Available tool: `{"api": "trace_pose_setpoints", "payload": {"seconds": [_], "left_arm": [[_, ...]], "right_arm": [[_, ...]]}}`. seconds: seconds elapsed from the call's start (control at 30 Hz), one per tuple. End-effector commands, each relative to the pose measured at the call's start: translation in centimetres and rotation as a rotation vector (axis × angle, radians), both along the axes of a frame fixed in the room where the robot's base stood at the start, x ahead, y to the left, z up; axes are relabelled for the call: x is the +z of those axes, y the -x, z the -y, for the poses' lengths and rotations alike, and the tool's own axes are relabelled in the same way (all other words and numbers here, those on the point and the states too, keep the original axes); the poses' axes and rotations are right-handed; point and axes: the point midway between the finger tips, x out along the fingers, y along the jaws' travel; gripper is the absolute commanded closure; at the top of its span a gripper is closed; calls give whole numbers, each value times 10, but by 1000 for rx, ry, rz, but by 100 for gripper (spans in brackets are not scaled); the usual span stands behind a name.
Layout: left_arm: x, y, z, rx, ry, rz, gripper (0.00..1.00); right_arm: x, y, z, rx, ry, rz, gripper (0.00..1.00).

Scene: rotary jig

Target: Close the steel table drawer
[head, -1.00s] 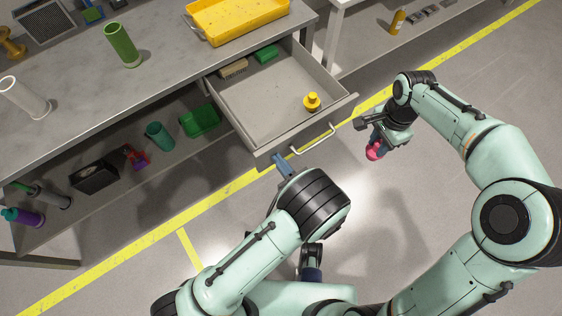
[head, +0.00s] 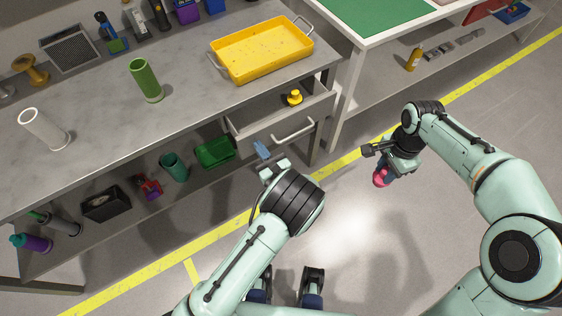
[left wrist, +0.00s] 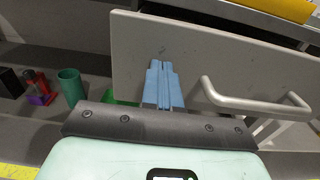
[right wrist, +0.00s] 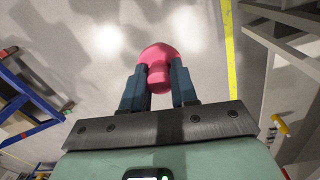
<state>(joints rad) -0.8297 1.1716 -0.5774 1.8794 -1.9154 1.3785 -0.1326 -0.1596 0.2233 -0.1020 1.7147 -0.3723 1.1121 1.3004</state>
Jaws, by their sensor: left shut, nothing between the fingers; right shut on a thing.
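The steel table drawer (head: 285,119) is partly open in the head view, with a short stretch of its inside showing. Its front and bar handle (head: 293,131) face me. A yellow knobbed object (head: 294,97) sits in the drawer. My left gripper (head: 261,149) is shut and empty at the left part of the drawer front. In the left wrist view its blue fingertips (left wrist: 160,68) overlap the grey front panel (left wrist: 215,57), left of the handle (left wrist: 255,103); contact cannot be told. My right gripper (right wrist: 158,85) is shut on a pink round-headed object (right wrist: 160,57), held clear of the drawer.
A yellow tray (head: 262,50) and a green cylinder (head: 146,82) stand on the steel table (head: 110,120). A green bin (head: 214,152) and other items are on the shelf below. A white-legged bench (head: 349,85) stands to the right. The floor in front is clear.

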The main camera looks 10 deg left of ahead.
Motion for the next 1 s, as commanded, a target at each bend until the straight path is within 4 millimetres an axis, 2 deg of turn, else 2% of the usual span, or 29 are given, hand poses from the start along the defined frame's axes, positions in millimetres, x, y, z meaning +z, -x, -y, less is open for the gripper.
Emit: {"api": "trace_pose_setpoints", "payload": {"seconds": [0.03, 0.2, 0.4, 0.7, 1.0], "left_arm": [[0, -11, -10, 5, 0, 4, 100], [0, -42, -35, 4, 0, 4, 100], [0, -70, -56, 2, 0, 3, 100], [0, -89, -69, 0, 1, 2, 100], [2, -92, -72, 1, -1, 4, 100]], "right_arm": [[-1, 0, 0, -1, 0, 0, 100], [-4, 0, 0, 0, 0, -1, 100], [-8, 1, 0, 0, 0, -2, 100], [-11, 1, 0, 0, 0, -3, 100], [-11, 1, 0, 0, 0, -3, 100]]}}
